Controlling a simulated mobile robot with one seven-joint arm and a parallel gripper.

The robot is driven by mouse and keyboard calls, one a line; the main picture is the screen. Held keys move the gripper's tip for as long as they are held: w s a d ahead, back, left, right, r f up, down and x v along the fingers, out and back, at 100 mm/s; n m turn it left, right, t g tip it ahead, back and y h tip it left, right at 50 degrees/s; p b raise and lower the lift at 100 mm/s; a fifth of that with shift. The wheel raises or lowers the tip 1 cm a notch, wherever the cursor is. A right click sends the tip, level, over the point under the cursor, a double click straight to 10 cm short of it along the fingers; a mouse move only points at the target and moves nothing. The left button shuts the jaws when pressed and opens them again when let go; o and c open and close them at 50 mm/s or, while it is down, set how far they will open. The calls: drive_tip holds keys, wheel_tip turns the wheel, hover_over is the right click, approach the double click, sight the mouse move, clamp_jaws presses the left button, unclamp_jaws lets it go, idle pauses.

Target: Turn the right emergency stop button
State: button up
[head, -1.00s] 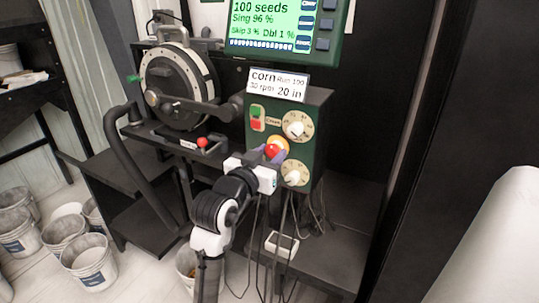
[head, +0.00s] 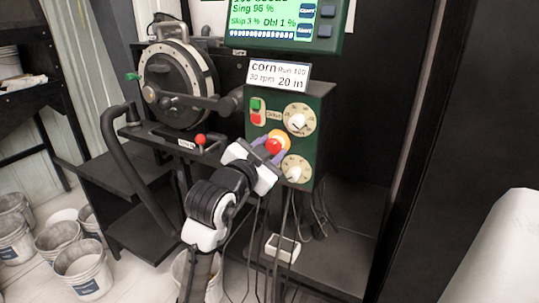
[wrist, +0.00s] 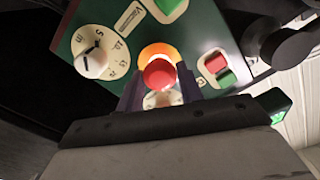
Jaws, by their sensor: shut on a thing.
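The emergency stop button (head: 273,146) is a red mushroom head on a yellow-orange ring, on the front of the green control box (head: 312,118). It also shows in the wrist view, as a red head (wrist: 158,73) with a bright orange ring behind it. My gripper (head: 271,148) reaches it from the lower left, with its purple-grey fingers on either side of the head. In the wrist view my gripper (wrist: 159,84) is shut on the button, one finger at each side. The fingers hide parts of the button's sides.
Two cream dials (head: 298,119) sit above and below the button. Green and red push buttons (head: 255,110) are at the box's upper left. Cables hang below the box.

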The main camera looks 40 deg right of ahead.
idle(0.5)
drive_tip(key=o, duration=1)
drive_tip(key=shift+d, duration=0.1)
drive_tip(key=shift+c, duration=0.2)
drive_tip(key=b+v, duration=0.2)
drive_tip(key=v, duration=1.1)
drive_tip(key=shift+a, duration=0.4)
drive_tip(key=shift+s, duration=0.15)
